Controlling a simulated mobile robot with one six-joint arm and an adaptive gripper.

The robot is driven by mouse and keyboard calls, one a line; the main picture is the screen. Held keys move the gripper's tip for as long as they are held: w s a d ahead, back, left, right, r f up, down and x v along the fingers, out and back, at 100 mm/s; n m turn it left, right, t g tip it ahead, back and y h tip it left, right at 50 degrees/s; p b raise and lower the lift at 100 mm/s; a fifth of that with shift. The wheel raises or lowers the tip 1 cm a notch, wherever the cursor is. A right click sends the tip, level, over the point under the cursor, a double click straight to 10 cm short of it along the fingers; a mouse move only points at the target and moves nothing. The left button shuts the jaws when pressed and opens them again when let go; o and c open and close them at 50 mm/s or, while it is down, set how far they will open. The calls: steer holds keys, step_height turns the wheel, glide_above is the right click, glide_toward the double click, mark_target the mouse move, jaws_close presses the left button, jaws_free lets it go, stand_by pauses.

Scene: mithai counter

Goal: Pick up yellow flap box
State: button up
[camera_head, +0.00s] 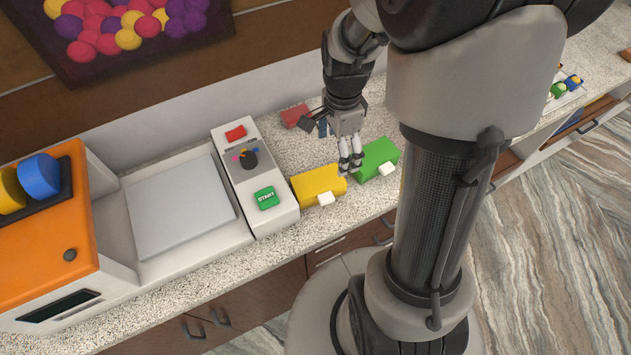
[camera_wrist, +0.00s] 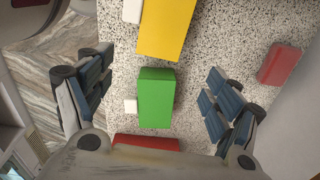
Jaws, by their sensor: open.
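The yellow flap box (camera_head: 318,184) lies on the speckled counter, just right of the white control panel, with a small white flap at its front. In the wrist view the yellow box (camera_wrist: 166,28) is at the top centre, partly cut off by the frame edge. My gripper (camera_head: 350,168) is above the counter, close to the gap between the yellow box and a green box (camera_head: 377,158). In the wrist view my gripper (camera_wrist: 155,92) is open and empty, its fingers on either side of the green box (camera_wrist: 156,97).
A red box (camera_head: 294,116) lies behind my gripper by the wall. Another red block (camera_wrist: 146,142) shows at the bottom of the wrist view. The control panel (camera_head: 254,180) with a green START button stands left of the yellow box. An orange machine (camera_head: 60,240) is further left.

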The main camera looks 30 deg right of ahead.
mark_target(335, 175)
step_height(335, 175, down, 13)
steer(key=b, duration=0.4)
steer(key=shift+r, duration=0.2)
steer(key=shift+a, duration=0.1)
steer(key=shift+c, duration=0.2)
steer(key=shift+r, duration=0.1)
steer(key=c, duration=1.2)
steer(key=shift+o, duration=0.2)
